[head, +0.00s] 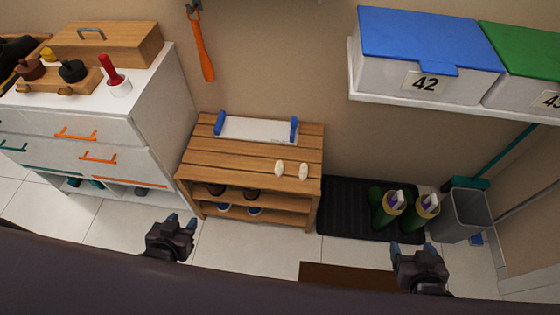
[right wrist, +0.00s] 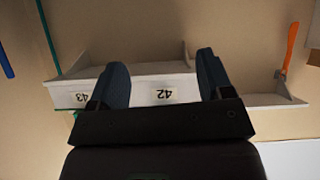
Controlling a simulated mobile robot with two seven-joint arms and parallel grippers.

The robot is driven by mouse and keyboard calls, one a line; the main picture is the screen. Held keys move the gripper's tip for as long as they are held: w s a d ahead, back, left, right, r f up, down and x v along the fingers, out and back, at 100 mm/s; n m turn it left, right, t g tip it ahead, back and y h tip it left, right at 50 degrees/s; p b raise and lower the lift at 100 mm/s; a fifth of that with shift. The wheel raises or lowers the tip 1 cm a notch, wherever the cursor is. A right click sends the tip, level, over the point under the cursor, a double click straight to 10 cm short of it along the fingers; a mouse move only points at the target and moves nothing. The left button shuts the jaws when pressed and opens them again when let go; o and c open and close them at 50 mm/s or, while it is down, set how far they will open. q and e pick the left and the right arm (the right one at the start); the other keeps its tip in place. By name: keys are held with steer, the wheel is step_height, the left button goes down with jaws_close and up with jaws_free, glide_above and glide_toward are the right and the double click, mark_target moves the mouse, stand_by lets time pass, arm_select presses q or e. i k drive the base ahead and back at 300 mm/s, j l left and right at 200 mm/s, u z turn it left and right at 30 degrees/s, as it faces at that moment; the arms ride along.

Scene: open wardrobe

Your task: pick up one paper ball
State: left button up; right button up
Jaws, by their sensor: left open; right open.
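Two small whitish paper balls lie on the slatted wooden bench: the left paper ball (head: 279,168) and the right paper ball (head: 303,171), near its right front part, a little apart. My left gripper (head: 179,222) is open and empty, in front of the bench and to its left. My right gripper (head: 408,249) is open and empty, in front of the black mat and well to the right of the balls. In the right wrist view the two fingers of my right gripper (right wrist: 166,80) are spread with nothing between them.
The wooden bench (head: 200,152) also carries a white tray (head: 257,129) with blue handles; shoes sit on its lower shelves. A white drawer cabinet (head: 150,110) stands left.

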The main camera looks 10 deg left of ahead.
mark_target(279, 166)
steer(key=j+z, duration=0.35)
steer(key=j, duration=0.95)
steer(key=j+z, duration=0.3)
steer(key=j, duration=1.05)
steer(key=k, duration=0.05)
